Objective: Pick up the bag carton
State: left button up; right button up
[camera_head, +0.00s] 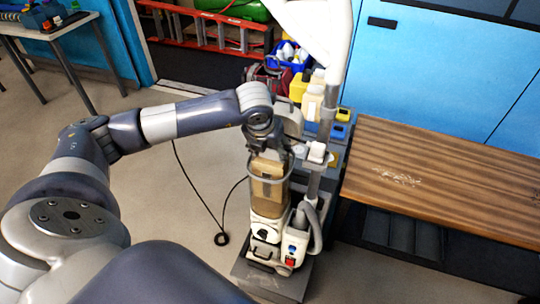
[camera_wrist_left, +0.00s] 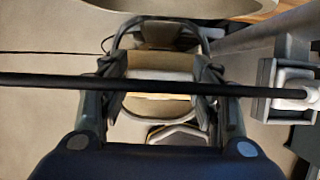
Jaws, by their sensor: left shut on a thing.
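The bag carton (camera_head: 268,167) is a tan-brown box at the top of an upright white and grey machine (camera_head: 266,230) in the middle of the head view. A grey loop passes around it, and its lower end is hard to separate from the brown front of the machine. My left gripper (camera_head: 266,150) points down from above, its fingers at the carton's upper end. In the left wrist view my left gripper (camera_wrist_left: 160,85) has a finger on each side of the carton (camera_wrist_left: 160,66) and is shut on it. My right gripper is not in view.
A dark bar (camera_wrist_left: 160,84) crosses close to the left wrist camera. A wooden bench (camera_head: 450,180) stands right of the machine. Yellow and blue items (camera_head: 325,115) stand behind it. A black cable (camera_head: 205,208) lies on the floor to its left.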

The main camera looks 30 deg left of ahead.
pick_arm(q)
notch_tip(320, 180, up, 17)
jog(key=b, duration=0.3)
jog(key=s+d+b, duration=0.3)
jog(key=s+d, duration=0.1)
jog(key=s, duration=1.3)
notch_tip(320, 180, up, 20)
jog(key=p, duration=1.9)
jog(key=shift+s+d+f, duration=0.15)
jog(key=shift+s+f, duration=0.05)
jog(key=shift+s, duration=0.1)
